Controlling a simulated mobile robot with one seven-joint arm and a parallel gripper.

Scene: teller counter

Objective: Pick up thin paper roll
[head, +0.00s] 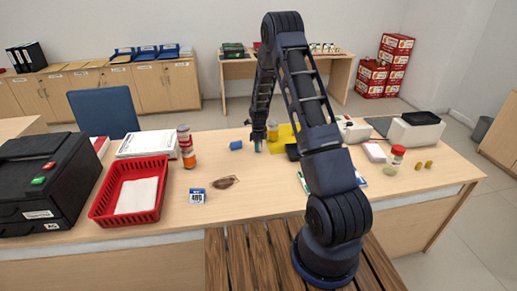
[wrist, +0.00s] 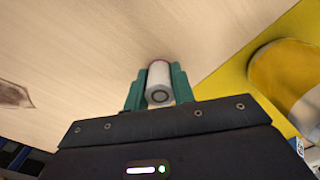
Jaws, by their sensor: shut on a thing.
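The thin paper roll (wrist: 158,84) is a small white cylinder with a grey core, its end facing the camera in the wrist view. My gripper (wrist: 158,90) has its two green fingers closed on the roll's sides, one on each side. In the head view my gripper (head: 257,143) points down at the far part of the counter, left of the yellow mat (head: 290,133). I cannot make out the roll there. Whether the roll touches the counter is not clear.
A cylindrical container (wrist: 285,72) stands on the yellow mat close to the gripper's right. A blue cylinder (head: 236,145) lies just left of the gripper. Brown glasses (head: 225,182) and a small calendar block (head: 197,196) lie nearer. The front middle of the counter is mostly clear.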

